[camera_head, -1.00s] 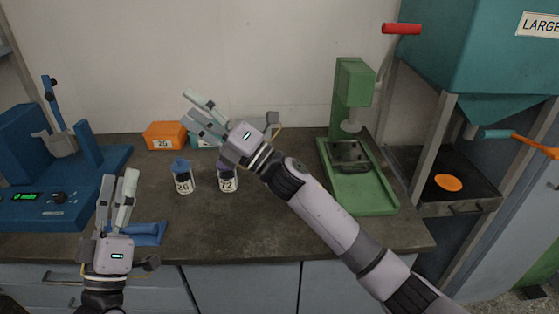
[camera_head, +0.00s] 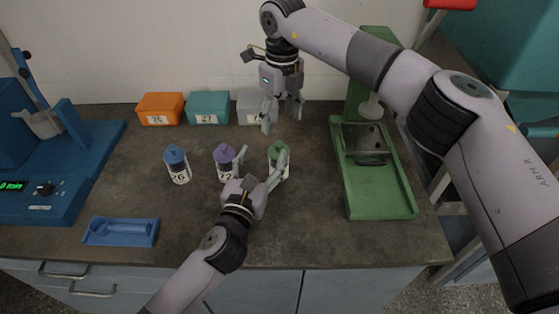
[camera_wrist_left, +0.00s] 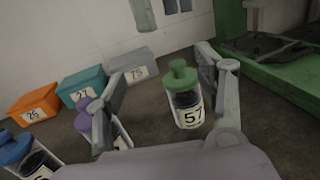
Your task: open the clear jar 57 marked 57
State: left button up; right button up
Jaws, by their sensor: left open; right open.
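The clear jar 57 (camera_wrist_left: 187,106) has a green knobbed lid (camera_wrist_left: 181,75), dark contents and a white label reading 57. It stands upright on the counter; in the head view its green lid (camera_head: 277,149) shows, partly behind my left gripper's finger. My left gripper (camera_head: 261,163) is open, with its fingers on either side of the space in front of jar 57; the wrist view shows the jar between the fingers (camera_wrist_left: 165,98), nearer the right one. Whether a finger touches it I cannot tell. My right gripper (camera_head: 283,112) is open and empty, pointing down above the counter behind the jar.
Jar 72 with a purple lid (camera_head: 223,152) stands close left of my left gripper; jar 26 with a blue lid (camera_head: 175,156) is further left. Orange (camera_head: 161,108), teal (camera_head: 208,107) and grey (camera_head: 249,106) boxes line the wall. A green press (camera_head: 373,190) stands right.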

jog(key=shift+s+f, duration=0.55)
pick_arm(q)
jog(key=f, duration=0.3)
jog(key=d+f, duration=0.1)
jog(key=f, duration=0.4)
jog(key=shift+s+d+f, duration=0.25)
jog(key=shift+d+f, duration=0.1)
pick_arm(e)
jog(key=shift+a, duration=0.1)
pick_arm(q)
jog(key=x, duration=0.6)
pick_arm(e)
jog(key=shift+w+f, duration=0.15)
jog(key=shift+w, duration=0.15)
pick_arm(q)
jog(key=shift+w+d, duration=0.2)
jog(key=shift+w, duration=0.3)
pick_arm(e)
jog(key=shift+s, duration=0.15)
pick_arm(q)
jog(key=shift+c, duration=0.2)
grip_shut()
pick_arm(e)
jog(key=shift+o, duration=0.5)
